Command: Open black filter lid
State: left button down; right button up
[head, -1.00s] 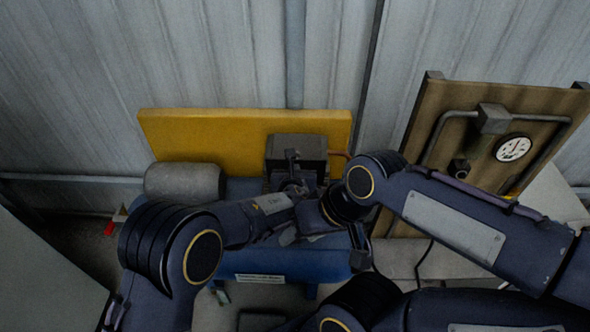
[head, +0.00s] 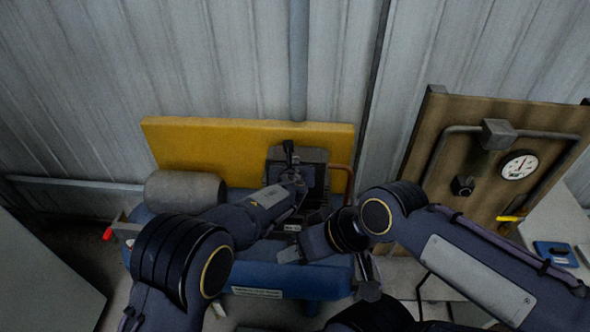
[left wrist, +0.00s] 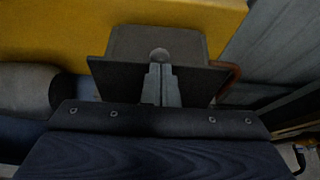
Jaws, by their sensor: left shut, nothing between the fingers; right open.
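The black filter lid (left wrist: 110,76) shows in the left wrist view as a dark flat panel against a grey box (left wrist: 150,38). In the head view the lid (head: 316,174) is a dark panel at the box's front, partly hidden by my arm. My left gripper (head: 297,180) is shut and empty in front of the lid. Its fingertips (left wrist: 160,68) overlap the panel near a round pale spot; I cannot tell whether they touch. How far the lid stands open is unclear. My right gripper (head: 290,254) is open, lower, near the blue base.
A yellow panel (head: 200,145) stands behind the box. A grey cylinder (head: 183,190) lies at left on the blue base (head: 325,277). A copper pipe (head: 349,178) runs at the box's right. A brown board (head: 430,140) with a gauge (head: 518,165) stands at right.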

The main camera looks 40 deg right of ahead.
pick_arm(q)
jog(key=b+v, duration=0.3)
jog(key=v, duration=0.4)
jog(key=shift+a, duration=0.2)
jog(key=shift+s, duration=0.1)
